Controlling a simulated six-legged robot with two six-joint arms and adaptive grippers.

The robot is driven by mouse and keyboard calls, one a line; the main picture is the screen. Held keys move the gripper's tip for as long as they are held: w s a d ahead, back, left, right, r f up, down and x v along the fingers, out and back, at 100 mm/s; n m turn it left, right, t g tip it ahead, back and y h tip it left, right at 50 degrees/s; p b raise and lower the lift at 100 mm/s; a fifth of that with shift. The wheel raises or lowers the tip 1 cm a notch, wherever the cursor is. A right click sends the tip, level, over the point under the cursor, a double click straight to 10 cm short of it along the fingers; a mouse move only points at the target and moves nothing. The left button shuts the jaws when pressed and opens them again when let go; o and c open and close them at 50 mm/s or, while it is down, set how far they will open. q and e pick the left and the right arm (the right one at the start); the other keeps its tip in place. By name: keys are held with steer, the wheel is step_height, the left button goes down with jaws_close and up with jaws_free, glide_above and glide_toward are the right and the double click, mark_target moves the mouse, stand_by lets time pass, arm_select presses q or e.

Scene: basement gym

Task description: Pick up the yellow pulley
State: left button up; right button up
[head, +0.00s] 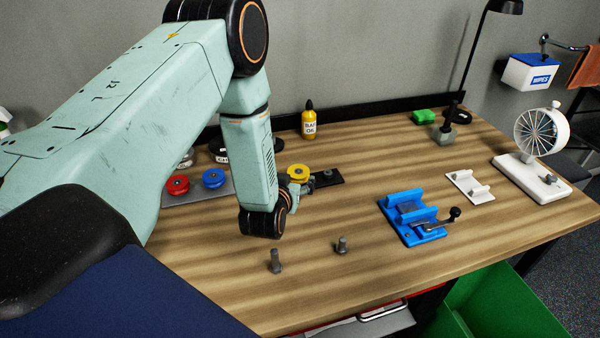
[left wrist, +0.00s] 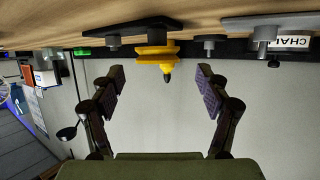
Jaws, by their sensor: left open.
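The yellow pulley (head: 298,172) stands near the middle back of the wooden table, by a dark plate (head: 328,178). In the left wrist view, which shows the table upside down, the yellow pulley (left wrist: 154,54) sits on a post on that plate (left wrist: 154,27). My left gripper (head: 304,190) is partly hidden behind my wrist in the head view. In the left wrist view my left gripper (left wrist: 161,72) is open and empty, one finger to each side of the pulley; the pulley appears just ahead of the fingertips. My right gripper is not in view.
A red pulley (head: 177,185) and a blue pulley (head: 214,178) stand on a grey plate left of my wrist. A yellow oil bottle (head: 308,121) stands behind. Two bolts (head: 275,262) stand in front. A blue vise-like fixture (head: 411,216) and a white bracket (head: 468,187) are to the right.

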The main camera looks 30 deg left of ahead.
mark_target(298, 172)
arm_select(q)
steer(key=x, duration=0.5)
steer(key=shift+d+r, duration=0.1)
steer(key=shift+r, duration=0.05)
steer(key=shift+s+d+r, duration=0.2)
steer(key=shift+r, duration=0.05)
steer(key=shift+w+a+f, duration=0.2)
steer(key=shift+w+f, duration=0.05)
steer(key=c, duration=0.4)
steer(key=shift+s+d+r, duration=0.15)
steer(key=c, duration=0.6)
steer(key=shift+c, duration=1.3)
step_height(298, 172, up, 10)
steer(key=shift+p, duration=0.45)
